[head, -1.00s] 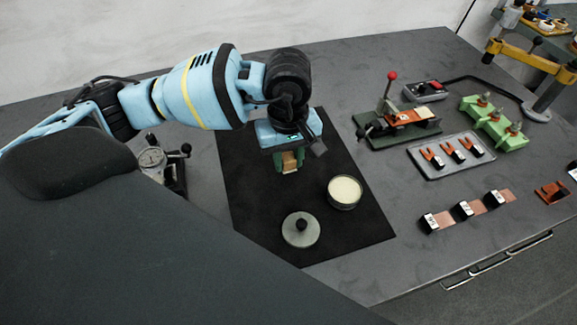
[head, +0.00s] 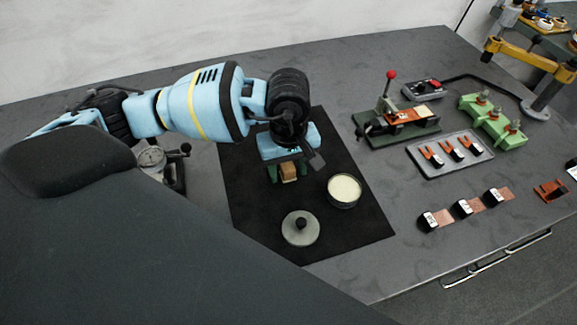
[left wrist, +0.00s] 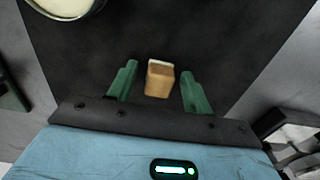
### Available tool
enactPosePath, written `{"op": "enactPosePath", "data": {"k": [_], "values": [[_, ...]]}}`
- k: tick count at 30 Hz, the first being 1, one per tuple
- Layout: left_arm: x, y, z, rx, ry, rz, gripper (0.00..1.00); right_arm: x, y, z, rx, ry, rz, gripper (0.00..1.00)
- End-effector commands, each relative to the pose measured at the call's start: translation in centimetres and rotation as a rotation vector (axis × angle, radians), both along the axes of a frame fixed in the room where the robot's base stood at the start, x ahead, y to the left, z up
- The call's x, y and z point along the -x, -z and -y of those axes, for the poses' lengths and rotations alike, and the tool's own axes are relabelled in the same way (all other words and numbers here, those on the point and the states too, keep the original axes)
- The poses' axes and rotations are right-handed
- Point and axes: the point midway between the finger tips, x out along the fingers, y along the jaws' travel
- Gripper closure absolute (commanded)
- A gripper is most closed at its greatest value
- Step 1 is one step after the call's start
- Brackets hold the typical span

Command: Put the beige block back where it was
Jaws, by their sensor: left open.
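The beige block (head: 289,172) is on the black mat (head: 345,225), below my left gripper. It also shows in the left wrist view (left wrist: 159,80), between the two green fingers with a gap on each side. My left gripper (head: 287,176) is open around the block, and its fingers do not touch it. In the left wrist view the gripper (left wrist: 158,88) has its fingers wide apart. My right gripper is not in view.
A round tin with pale contents (head: 344,190) and a grey lid with a black knob (head: 300,228) are on the mat nearby. A dial gauge (head: 152,158) stands left of the mat. A red-knobbed lever fixture (head: 398,120) and a tray of orange parts (head: 451,155) are to the right.

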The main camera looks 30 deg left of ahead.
Motion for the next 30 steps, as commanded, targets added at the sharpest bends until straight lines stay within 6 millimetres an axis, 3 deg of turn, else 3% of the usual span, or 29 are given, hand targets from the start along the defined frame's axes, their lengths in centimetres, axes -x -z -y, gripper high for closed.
{"op": "enactPosePath", "data": {"k": [8, 21, 30], "values": [[-0.1, -2.0, 0.0, 0.000, -0.001, 0.005, 0.50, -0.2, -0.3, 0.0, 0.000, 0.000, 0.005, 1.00], [-0.1, -10.2, 0.0, 0.000, 0.000, 0.003, 0.50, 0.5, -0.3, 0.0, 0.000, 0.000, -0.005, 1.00], [0.0, -12.3, 0.0, 0.000, -0.001, 0.000, 0.50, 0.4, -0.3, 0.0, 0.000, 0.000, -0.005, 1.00]]}}
